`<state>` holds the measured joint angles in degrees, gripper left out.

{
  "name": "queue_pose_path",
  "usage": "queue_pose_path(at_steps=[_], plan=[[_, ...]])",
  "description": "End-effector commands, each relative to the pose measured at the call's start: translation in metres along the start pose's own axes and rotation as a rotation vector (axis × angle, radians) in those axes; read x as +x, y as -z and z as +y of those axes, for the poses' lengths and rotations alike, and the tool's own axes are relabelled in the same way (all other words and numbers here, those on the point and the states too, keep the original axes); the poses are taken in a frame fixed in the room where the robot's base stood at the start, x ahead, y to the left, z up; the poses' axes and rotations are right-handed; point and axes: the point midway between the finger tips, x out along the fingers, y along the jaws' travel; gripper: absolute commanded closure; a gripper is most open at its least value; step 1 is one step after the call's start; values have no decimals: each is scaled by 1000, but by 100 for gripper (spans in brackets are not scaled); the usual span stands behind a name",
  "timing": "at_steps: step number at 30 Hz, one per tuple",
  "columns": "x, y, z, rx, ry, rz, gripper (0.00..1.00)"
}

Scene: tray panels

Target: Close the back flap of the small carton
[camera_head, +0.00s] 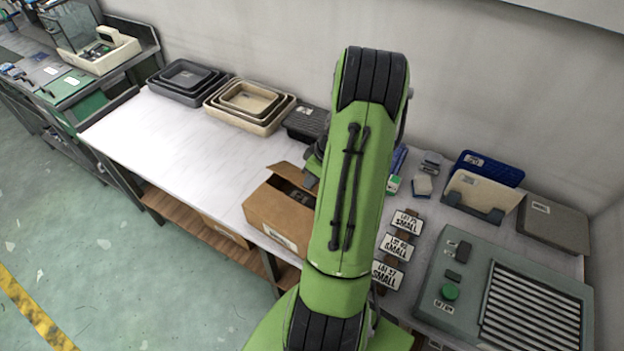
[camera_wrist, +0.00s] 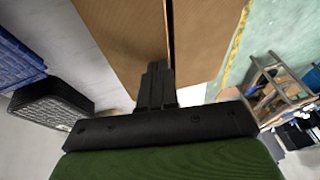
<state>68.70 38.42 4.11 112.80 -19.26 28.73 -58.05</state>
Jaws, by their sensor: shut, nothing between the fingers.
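The small carton (camera_head: 278,213) is a brown cardboard box on the white table, left of my green arm. A flap (camera_head: 289,174) stands up and slants at its far side, and a dark opening shows beside it. My arm hides the carton's right part. In the wrist view, my gripper (camera_wrist: 157,70) is shut and empty, with its dark fingers in front of brown cardboard. One cardboard panel (camera_wrist: 120,38) is on the left and another (camera_wrist: 208,38) on the right, with a dark gap between them. I cannot tell whether the fingertips touch the cardboard.
Nested beige trays (camera_head: 250,101) and dark grey trays (camera_head: 187,80) stand at the table's back left. Label plates reading SMALL (camera_head: 397,248) and a grey machine (camera_head: 508,290) are right of my arm. The table's left middle (camera_head: 190,145) is clear.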

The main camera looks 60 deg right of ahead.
Motion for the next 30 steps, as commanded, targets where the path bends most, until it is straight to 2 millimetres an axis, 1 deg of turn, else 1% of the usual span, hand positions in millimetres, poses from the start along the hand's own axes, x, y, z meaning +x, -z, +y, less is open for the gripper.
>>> queue_pose_path(at_steps=[1, 7, 12, 18, 24, 30], plan=[[5, -1, -1, -5, -12, -1, 100], [16, -4, -6, -33, -94, -5, 100], [29, -7, -13, -71, -211, -10, 100], [41, -11, -19, -109, -342, -18, 100], [48, -13, -19, -139, -441, -23, 100], [50, -14, -18, -154, -495, -27, 100]])
